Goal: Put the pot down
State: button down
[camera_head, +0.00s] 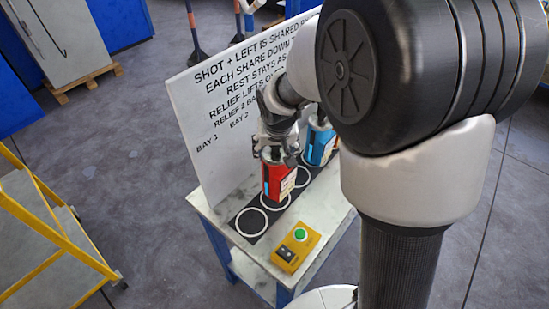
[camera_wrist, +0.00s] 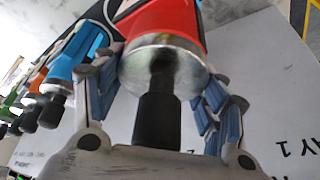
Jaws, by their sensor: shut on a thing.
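A red pot (camera_head: 275,180) with a silver top and black knob is in my gripper (camera_head: 277,150), which is shut on it from above. In the wrist view the red pot (camera_wrist: 165,62) sits between the blue-padded fingers of my gripper (camera_wrist: 160,88). It looks roughly upright over a white ring on the black strip (camera_head: 243,238). I cannot tell whether its base touches the strip. A blue pot (camera_head: 320,145) stands just behind it, partly hidden by my arm; it also shows in the wrist view (camera_wrist: 66,66).
The strip lies on a pale table (camera_head: 213,212); its front ring (camera_head: 252,222) is empty. A lettered white board (camera_head: 215,150) stands behind the strip. A yellow button box (camera_head: 296,246) sits at the table's front. Orange and green pots (camera_wrist: 37,80) show at left in the wrist view.

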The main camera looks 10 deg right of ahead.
jog(key=shift+f+b, duration=0.55)
jog(key=shift+f, duration=1.55)
jog(key=shift+c, duration=1.7)
grip_release()
jog(key=shift+f, duration=0.1)
jog(key=shift+r, duration=0.4)
jog(key=p+v, duration=0.2)
jog(key=v, duration=0.9)
jog(key=shift+s+r+p, duration=0.1)
jog(key=shift+s+p, duration=0.1)
jog(key=shift+p, duration=0.15)
jog(key=s+r+n, duration=0.1)
jog(key=s+r, duration=0.3)
jog(key=s, duration=0.7)
jog(key=s+r, duration=0.4)
jog(key=s, duration=0.8)
jog(key=shift+s+d+n+y, duration=0.2)
jog(key=shift+d+n+y, duration=0.1)
jog(key=shift+d+n, duration=0.1)
